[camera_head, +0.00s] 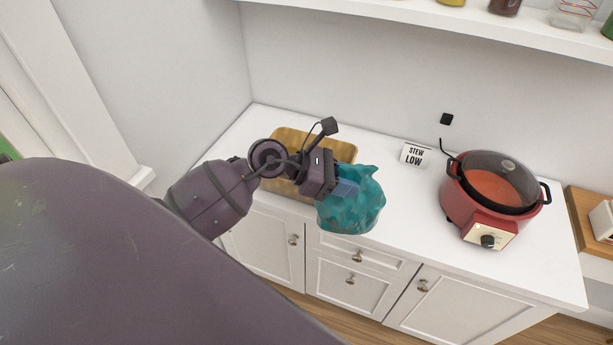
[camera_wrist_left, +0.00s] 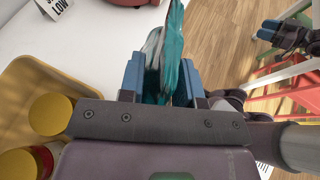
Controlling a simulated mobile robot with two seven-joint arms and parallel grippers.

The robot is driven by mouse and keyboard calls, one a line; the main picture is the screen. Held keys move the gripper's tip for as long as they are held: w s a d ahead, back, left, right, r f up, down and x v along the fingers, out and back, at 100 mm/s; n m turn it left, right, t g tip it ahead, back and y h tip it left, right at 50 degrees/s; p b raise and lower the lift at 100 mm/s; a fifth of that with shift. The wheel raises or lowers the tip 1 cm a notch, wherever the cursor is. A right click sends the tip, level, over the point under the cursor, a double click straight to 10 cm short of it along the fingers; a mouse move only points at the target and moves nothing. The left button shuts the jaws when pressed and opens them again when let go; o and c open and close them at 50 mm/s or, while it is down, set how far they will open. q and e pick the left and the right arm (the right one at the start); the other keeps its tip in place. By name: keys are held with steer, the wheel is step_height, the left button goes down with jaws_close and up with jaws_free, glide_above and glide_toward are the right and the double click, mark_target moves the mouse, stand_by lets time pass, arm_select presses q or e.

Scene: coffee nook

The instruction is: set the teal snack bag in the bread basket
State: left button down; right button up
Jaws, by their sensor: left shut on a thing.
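The teal snack bag (camera_head: 350,205) is crumpled and hangs at the counter's front edge in the head view. My left gripper (camera_head: 343,188) is shut on it. In the left wrist view the bag (camera_wrist_left: 172,55) stands between the two blue fingers. The tan bread basket (camera_head: 338,149) is on the counter behind and left of the bag, partly hidden by my left arm. The basket (camera_wrist_left: 35,75) also shows at the left of the wrist view, apart from the bag. What seems to be my right gripper (camera_wrist_left: 283,33) shows small at the upper right there; its opening is unclear.
A yellow-lidded jar (camera_wrist_left: 50,114) and a red and yellow item (camera_wrist_left: 42,160) show at the basket in the wrist view. A red slow cooker (camera_head: 492,190) stands at right on the white counter (camera_head: 415,215). A "STEW LOW" sign (camera_head: 414,154) stands behind. The middle counter is clear.

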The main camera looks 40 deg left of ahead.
arm_select(q)
steer(key=shift+a, duration=0.1)
arm_select(e)
steer(key=shift+w+r, duration=0.15)
steer(key=shift+w, duration=0.15)
